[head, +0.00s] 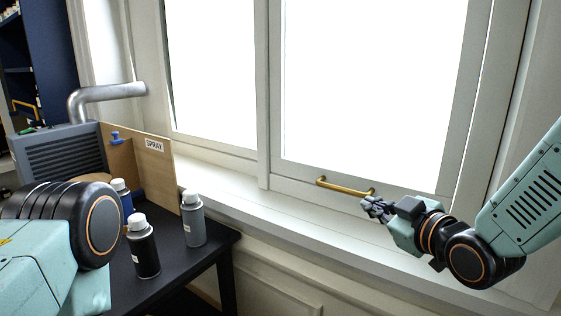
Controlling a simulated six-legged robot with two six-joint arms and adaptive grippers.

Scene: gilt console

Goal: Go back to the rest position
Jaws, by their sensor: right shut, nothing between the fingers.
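My right gripper (376,207) is shut and empty. It is in front of the window, close to the right end of the brass window handle (345,187); I cannot tell whether it touches the handle. My right arm comes in from the right edge. My left arm fills the lower left corner, in front of part of the dark table, and its gripper is out of the picture. The window (262,100) looks closed, with bright white panes.
Spray cans, one black (144,250), one grey (193,222) and one blue (126,203), stand on the dark table (215,240) by a wooden board marked SPRAY (150,170). A grey vented box (65,155) with a metal pipe (105,93) stands behind. The sill (240,205) is clear.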

